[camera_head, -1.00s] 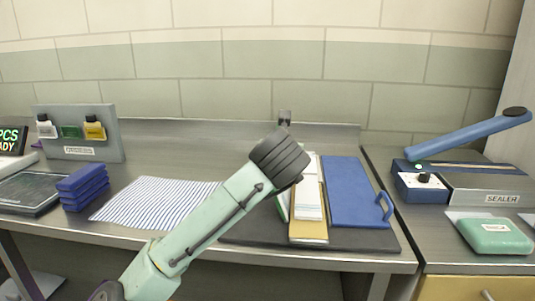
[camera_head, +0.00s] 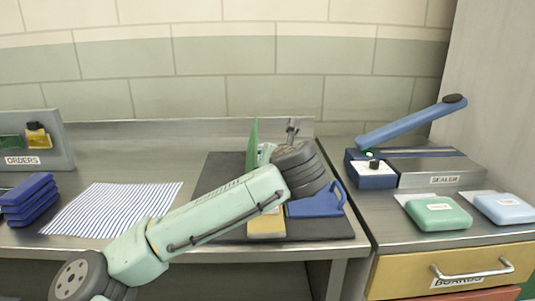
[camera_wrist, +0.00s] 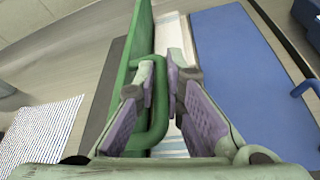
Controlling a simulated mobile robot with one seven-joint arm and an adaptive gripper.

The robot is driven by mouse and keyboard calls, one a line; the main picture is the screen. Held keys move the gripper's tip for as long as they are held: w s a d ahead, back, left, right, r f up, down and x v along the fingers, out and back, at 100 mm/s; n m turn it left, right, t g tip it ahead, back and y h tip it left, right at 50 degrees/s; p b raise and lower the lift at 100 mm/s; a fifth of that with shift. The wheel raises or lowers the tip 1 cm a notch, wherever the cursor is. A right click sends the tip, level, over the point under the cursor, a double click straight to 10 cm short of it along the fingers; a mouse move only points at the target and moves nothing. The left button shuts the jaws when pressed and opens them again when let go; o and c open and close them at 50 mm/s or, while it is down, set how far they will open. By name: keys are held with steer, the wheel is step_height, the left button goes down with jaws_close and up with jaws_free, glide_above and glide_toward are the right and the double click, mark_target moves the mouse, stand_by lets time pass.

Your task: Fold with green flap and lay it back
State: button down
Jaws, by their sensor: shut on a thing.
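The green flap (camera_head: 253,140) stands steeply upright on the dark folding board (camera_head: 222,175), left of my wrist. In the wrist view the green flap (camera_wrist: 139,45) rises left of centre, and its looped green handle (camera_wrist: 158,133) lies between my fingers. My gripper (camera_wrist: 160,88) is shut on this handle. The blue flap (camera_wrist: 235,80) lies flat to the right, with its own blue handle (camera_wrist: 304,88). A pale striped cloth (camera_wrist: 174,38) lies between the two flaps. In the head view my arm hides the fingers and most of the cloth.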

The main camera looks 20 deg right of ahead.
steer(key=shift+w+f, duration=0.1)
steer(key=shift+f, duration=0.05)
steer(key=c, duration=1.7)
jaws_free()
steer(key=shift+w+f, duration=0.1)
steer(key=v, duration=1.2)
